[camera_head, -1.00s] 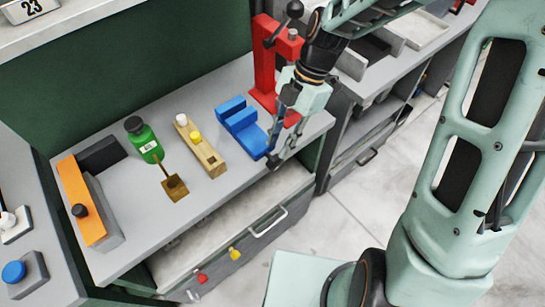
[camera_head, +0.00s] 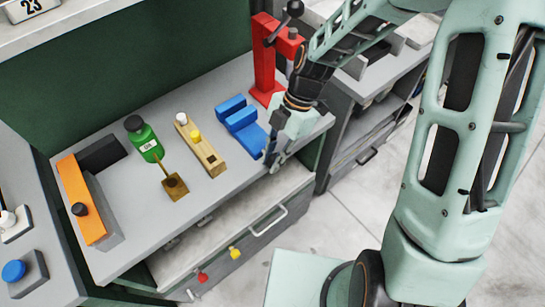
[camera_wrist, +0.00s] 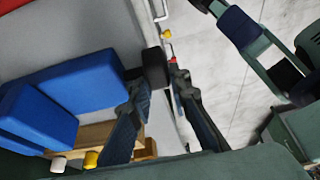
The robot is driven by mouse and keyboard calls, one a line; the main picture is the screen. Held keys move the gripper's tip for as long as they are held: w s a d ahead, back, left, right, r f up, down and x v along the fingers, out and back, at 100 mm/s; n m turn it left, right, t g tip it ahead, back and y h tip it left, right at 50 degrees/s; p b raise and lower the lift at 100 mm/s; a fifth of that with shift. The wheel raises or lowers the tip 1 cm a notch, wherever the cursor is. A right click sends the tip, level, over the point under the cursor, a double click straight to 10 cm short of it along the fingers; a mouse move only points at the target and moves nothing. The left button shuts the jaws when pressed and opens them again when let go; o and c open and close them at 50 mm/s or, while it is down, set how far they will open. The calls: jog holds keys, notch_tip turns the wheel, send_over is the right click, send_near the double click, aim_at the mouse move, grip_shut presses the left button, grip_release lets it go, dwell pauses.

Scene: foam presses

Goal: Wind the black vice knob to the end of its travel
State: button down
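The blue vice (camera_head: 241,123) stands near the right front edge of the grey worktop. In the wrist view its blue jaws (camera_wrist: 75,85) fill the left side. The black vice knob (camera_wrist: 156,67) sticks out from the vice toward the front edge. In the head view my gripper hides the knob. My gripper (camera_head: 274,164) points down at the vice's front end. In the wrist view my gripper (camera_wrist: 158,82) has its two fingers apart, one on each side of the knob near the tips. I cannot tell whether either finger touches it.
A red press (camera_head: 266,70) stands behind the vice. An open drawer (camera_head: 245,233) juts out below the worktop.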

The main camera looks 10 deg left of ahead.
jog(key=shift+w+d+g, duration=0.1)
jog(key=shift+g, duration=0.2)
jog(key=shift+w+d+g+y, duration=0.1)
jog(key=shift+w+g+y, duration=0.1)
jog(key=shift+g+y, duration=0.6)
jog(key=shift+w+d+f+g+y+b, duration=0.15)
jog(key=shift+w+g+y+b, duration=0.05)
jog(key=shift+g+y+b, duration=0.65)
jog(key=shift+w+d+g+y+b, duration=0.1)
jog(key=shift+g+y+b, duration=0.65)
jog(key=shift+g+b, duration=0.1)
jog(key=shift+w+d+g+y+b, duration=0.1)
jog(key=shift+g+y+b, duration=0.5)
jog(key=shift+b, duration=0.2)
jog(key=c, duration=2.1)
grip_release()
